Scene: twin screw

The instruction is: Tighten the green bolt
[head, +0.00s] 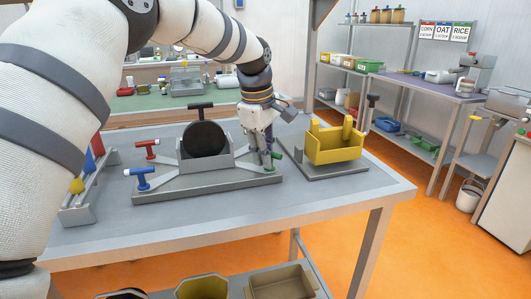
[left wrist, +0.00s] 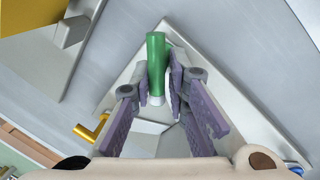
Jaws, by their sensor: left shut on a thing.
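The green bolt (head: 277,157) stands at the right arm of the grey fixture (head: 205,188) on the table. In the left wrist view its green handle (left wrist: 156,52) shows between the purple-padded fingers. My left gripper (head: 266,158) is pointing down and shut on the green bolt; its fingers (left wrist: 159,82) are on both sides of the handle. The fingers partly hide the bolt in the head view. A red T-handled bolt (head: 146,148) and a blue T-handled bolt (head: 143,178) are on the fixture's left arms. My right gripper is not in view.
A black disc (head: 205,139) stands in the fixture's middle. A yellow bin (head: 335,148) sits on a grey base to the right. A grey rack (head: 78,208) with coloured pieces stands at the left. The table's front right (head: 340,195) is clear.

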